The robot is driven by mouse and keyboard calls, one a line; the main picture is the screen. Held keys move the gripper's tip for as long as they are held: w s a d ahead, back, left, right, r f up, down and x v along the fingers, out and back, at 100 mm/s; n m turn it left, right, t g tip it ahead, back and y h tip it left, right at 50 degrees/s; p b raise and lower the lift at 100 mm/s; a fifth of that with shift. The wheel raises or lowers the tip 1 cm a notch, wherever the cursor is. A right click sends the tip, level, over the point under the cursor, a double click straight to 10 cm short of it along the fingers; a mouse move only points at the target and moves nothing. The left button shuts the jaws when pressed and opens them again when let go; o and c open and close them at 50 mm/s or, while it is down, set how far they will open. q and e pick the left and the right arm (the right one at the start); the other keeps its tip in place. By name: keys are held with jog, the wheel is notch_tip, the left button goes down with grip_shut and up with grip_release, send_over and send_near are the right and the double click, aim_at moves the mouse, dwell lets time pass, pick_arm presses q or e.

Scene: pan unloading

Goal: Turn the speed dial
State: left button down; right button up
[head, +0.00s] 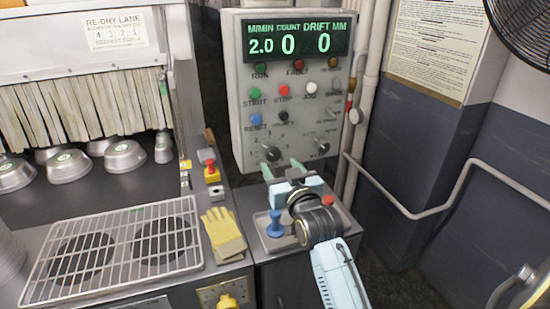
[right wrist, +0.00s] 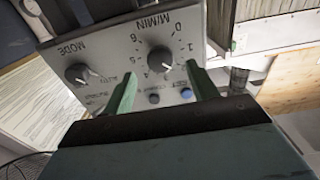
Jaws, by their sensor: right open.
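The speed dial (head: 270,152) is a dark knob with a pale pointer line, low on the left of the grey control panel (head: 238,108). In the right wrist view the speed dial (right wrist: 160,60) sits under the M/MIN label with numbers around it. My right gripper (head: 281,167) is open and empty, its two green fingers pointing at the panel just below the dial. In the right wrist view the dial appears between the fingertips (right wrist: 160,72); I cannot tell any contact. The display (head: 297,40) reads 2.0, 0 and 0. My left gripper is not in view.
The mode dial (head: 321,146) is right of the speed dial. Several coloured buttons, such as the blue one (head: 256,118), sit above. A blue-topped joystick (head: 275,224) and a red button (head: 328,200) are near my right arm. Yellow gloves (head: 222,233) lie left, beside a wire rack (head: 115,250).

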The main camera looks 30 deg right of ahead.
aim_at(273, 157)
jog(key=x, duration=0.5)
jog(key=c, duration=1)
jog(key=shift+o, duration=0.2)
jog(key=m+p, duration=0.3)
jog(key=shift+a+r+m+p, duration=0.1)
jog(key=shift+r+m+p, duration=0.05)
jog(key=shift+m+p, duration=0.25)
jog(key=m+p, duration=0.3)
jog(key=m, duration=0.1)
jog(key=shift+m, duration=0.4)
